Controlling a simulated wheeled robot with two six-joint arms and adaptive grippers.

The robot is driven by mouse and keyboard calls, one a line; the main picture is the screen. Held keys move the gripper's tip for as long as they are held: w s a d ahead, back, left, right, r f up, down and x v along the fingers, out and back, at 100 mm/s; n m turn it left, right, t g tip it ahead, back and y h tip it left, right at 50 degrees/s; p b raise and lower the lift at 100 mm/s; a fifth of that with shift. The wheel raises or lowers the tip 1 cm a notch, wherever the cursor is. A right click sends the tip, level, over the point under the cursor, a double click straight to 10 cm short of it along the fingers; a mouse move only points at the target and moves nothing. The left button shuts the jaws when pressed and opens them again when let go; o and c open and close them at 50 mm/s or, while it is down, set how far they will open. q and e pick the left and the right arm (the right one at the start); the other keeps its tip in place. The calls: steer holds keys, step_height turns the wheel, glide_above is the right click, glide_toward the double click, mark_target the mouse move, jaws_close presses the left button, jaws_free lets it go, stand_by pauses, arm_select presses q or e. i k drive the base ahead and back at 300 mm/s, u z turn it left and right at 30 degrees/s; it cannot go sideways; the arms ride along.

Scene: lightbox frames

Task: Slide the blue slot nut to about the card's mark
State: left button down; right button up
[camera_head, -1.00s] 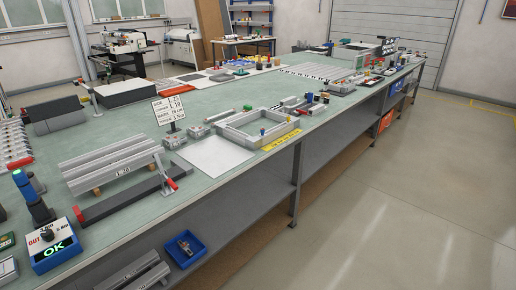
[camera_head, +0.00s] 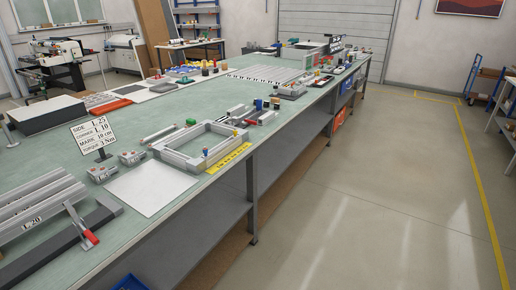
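A small blue piece (camera_head: 205,152), probably the blue slot nut, sits at the near side of a grey aluminium profile frame (camera_head: 175,158) on the workbench. A yellow scale strip (camera_head: 229,158) lies along the frame's front side; its markings are too small to read. The card (camera_head: 92,134) stands on a small stand left of the frame and reads "MARK: 10 cm" among other lines. Neither of my grippers is in view.
A white sheet (camera_head: 152,188) lies on the bench (camera_head: 118,235) left of the frame. Long profiles (camera_head: 38,208) and a red-handled clamp (camera_head: 82,228) lie at the lower left. Small blocks and jars stand behind the frame. The floor (camera_head: 370,200) to the right is clear.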

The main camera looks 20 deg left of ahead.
mark_target(205, 150)
steer(key=z, duration=0.45)
steer(key=i, duration=1.95)
steer(key=u, duration=0.7)
